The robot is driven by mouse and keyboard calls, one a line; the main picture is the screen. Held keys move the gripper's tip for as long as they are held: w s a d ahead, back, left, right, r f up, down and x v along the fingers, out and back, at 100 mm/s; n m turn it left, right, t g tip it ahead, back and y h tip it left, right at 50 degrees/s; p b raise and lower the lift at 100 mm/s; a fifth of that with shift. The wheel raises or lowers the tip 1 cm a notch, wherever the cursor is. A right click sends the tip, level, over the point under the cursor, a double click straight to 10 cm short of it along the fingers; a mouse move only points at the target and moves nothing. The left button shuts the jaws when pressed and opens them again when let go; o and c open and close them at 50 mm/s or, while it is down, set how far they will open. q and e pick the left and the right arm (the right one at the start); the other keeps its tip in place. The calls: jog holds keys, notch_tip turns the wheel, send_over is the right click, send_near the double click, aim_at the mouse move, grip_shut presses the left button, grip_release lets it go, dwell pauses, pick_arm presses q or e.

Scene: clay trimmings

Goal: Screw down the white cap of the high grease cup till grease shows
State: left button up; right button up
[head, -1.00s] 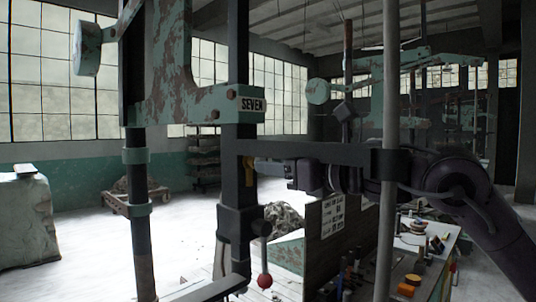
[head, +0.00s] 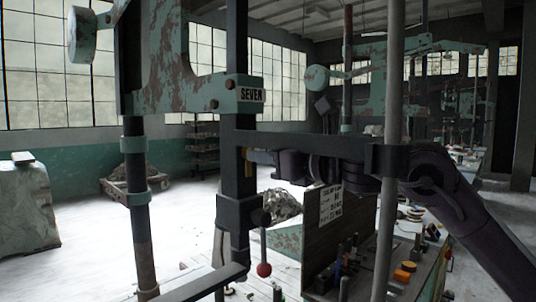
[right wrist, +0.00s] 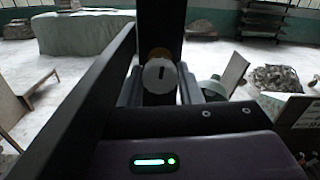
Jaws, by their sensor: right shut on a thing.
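The white cap (right wrist: 158,77), round with a dark slot mark, sits between the two fingers of my right gripper (right wrist: 160,88) in the right wrist view. A brass-coloured part shows just above it, against a dark upright post. In the head view my right gripper (head: 262,157) reaches in from the right to the dark post (head: 239,185) under the SEVEN plate. It is shut on the cap, which its fingers hide there. A small yellow brass bit (head: 248,155) of the grease cup shows at the post. I see no grease. My left gripper is not in view.
A dark horizontal bar (head: 310,143) runs just above my right gripper to a grey vertical rod (head: 391,190). A red-knobbed lever (head: 264,269) hangs below. A bench (head: 425,285) with small tools stands at the lower right. Open floor lies at the left.

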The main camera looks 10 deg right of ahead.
jog(key=m+p, duration=0.1)
jog(key=m, duration=1.7)
jog(key=shift+m+p, duration=0.3)
dwell(0.4)
jog(key=o, duration=1)
jog(key=shift+d, duration=0.1)
